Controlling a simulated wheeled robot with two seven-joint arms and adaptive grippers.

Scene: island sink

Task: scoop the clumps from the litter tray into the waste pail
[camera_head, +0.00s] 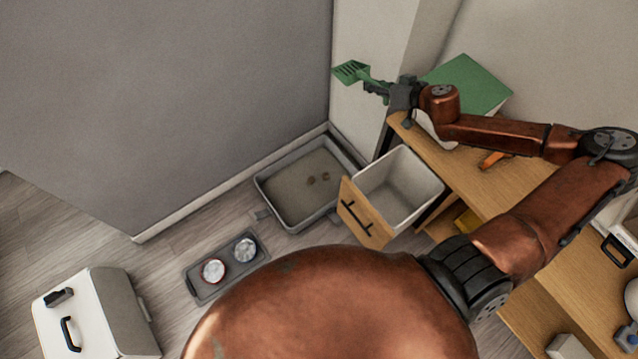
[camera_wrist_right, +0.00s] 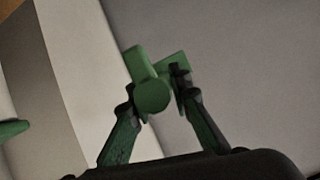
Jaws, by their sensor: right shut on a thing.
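The green slotted scoop (camera_head: 351,71) is held up near the wall corner, above the floor and left of the wooden counter's end. My right gripper (camera_head: 387,90) is shut on its handle. In the right wrist view the green handle (camera_wrist_right: 152,95) sits between the two fingers (camera_wrist_right: 160,92). The grey litter tray (camera_head: 264,198) lies on the floor against the wall, below and left of the scoop. A pale open bin (camera_head: 408,185) in a pulled-out wooden-front drawer, right of the tray, looks like the waste pail. My left gripper is out of view.
A green flat object (camera_head: 470,85) and an orange item (camera_head: 492,160) lie on the wooden counter (camera_head: 500,190). A dark stand with two bowls (camera_head: 214,270) is on the floor; a white lidded box (camera_head: 95,315) stands at lower left. Floor between them is free.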

